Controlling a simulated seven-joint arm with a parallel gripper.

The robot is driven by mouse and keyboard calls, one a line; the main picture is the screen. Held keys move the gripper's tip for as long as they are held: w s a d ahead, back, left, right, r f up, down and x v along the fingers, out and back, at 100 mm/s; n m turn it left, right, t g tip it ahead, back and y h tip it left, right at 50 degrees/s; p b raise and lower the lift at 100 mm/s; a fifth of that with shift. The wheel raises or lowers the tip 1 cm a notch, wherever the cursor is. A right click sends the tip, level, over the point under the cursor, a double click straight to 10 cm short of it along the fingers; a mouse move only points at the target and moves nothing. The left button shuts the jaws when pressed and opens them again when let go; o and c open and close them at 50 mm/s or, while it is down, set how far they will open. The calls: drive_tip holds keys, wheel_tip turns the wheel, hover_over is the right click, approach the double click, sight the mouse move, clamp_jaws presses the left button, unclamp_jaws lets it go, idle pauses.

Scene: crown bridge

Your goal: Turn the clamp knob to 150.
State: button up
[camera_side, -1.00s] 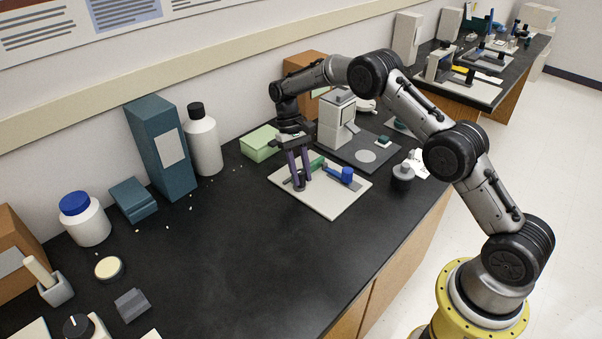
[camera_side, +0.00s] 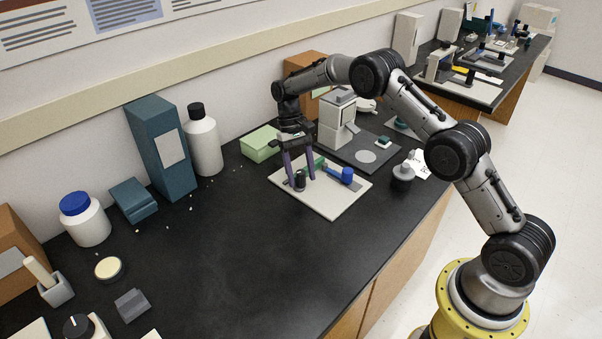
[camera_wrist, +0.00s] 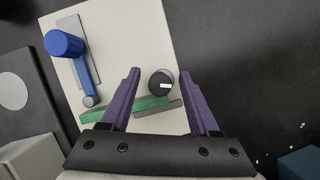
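The clamp knob is a dark round knob (camera_wrist: 161,84) with a white mark, seen from above in the wrist view. It also shows in the side view as a small dark post (camera_side: 300,181) on the white plate (camera_side: 335,205). My gripper (camera_wrist: 160,74) is open, with its two purple fingers on either side of the knob. The knob lies nearer the right finger, and I cannot tell whether it touches. A blue crank handle (camera_wrist: 65,44) and a green bar (camera_wrist: 150,104) are on the same plate.
A grey device (camera_side: 336,118) on a dark base stands behind the plate. A light green box (camera_side: 260,144) is left of it, and a small dark grey weight (camera_side: 402,177) is to the right.

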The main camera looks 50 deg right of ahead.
drive_tip(key=v, duration=1.3)
drive_tip(key=shift+r, duration=0.35)
drive_tip(key=shift+w, duration=0.15)
